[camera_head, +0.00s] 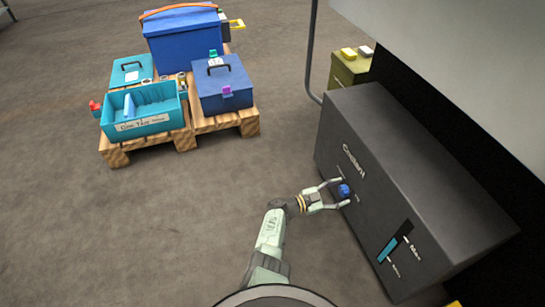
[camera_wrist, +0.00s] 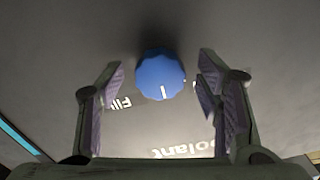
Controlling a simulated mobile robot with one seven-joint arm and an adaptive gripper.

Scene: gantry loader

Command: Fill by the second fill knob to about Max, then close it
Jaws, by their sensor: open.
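The dark grey coolant tank (camera_head: 345,135) stands at the right, with "Coolant" lettering on its front. A blue fluted knob (camera_head: 344,190) sticks out of that front; it also shows in the wrist view (camera_wrist: 161,75), its white mark pointing down in the picture, beside the word "Fill". No other knob is in view. My gripper (camera_head: 341,194) is open, one finger on each side of the knob, with gaps visible in the wrist view. A level gauge (camera_head: 394,242) shows cyan liquid above the lower mark, its top seemingly a little below the Max mark.
Wooden pallets (camera_head: 218,124) at the upper left carry blue and teal toolboxes and a bin (camera_head: 145,128). An olive box (camera_head: 347,70) stands behind the tank. A pale machine body (camera_head: 460,60) overhangs the tank. The floor left of my arm is clear.

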